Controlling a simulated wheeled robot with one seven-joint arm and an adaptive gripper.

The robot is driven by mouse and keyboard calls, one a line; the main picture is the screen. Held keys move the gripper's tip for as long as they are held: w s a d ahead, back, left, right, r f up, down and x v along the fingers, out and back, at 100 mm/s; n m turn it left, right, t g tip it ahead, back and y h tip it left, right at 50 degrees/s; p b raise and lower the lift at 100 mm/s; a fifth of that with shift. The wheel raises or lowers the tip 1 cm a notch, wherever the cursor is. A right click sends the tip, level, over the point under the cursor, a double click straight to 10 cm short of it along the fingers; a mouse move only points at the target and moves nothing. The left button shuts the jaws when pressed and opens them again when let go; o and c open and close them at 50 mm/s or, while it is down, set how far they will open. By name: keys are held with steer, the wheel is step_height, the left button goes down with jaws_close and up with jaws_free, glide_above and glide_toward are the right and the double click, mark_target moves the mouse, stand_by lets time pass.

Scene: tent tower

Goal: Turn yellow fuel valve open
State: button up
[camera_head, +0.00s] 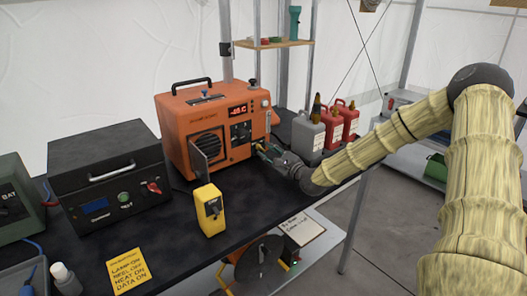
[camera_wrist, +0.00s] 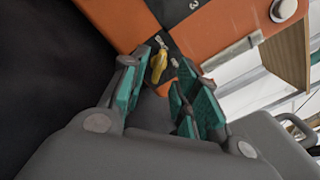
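The yellow fuel valve (camera_wrist: 158,65) shows in the wrist view as a small yellow lever by the dark panel of the orange heater (camera_head: 185,122). In the head view my gripper (camera_head: 268,152) is at the lower right of the heater's front and hides most of the valve. In the wrist view my gripper (camera_wrist: 158,88) is open, with its green-padded fingers apart. The valve lies between and just beyond the fingertips, nearer the left finger. I cannot tell whether a finger touches it.
A yellow switch box (camera_head: 209,210) stands on the dark table in front of the heater. A black box (camera_head: 108,180) is to the left. Grey and red fuel cans (camera_head: 308,135) stand behind my gripper. A yellow note (camera_head: 128,271) lies at the front.

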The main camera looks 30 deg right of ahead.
mark_target(262, 149)
steer(key=shift+w+a, duration=0.1)
steer(key=shift+w, duration=1.5)
jaws_close()
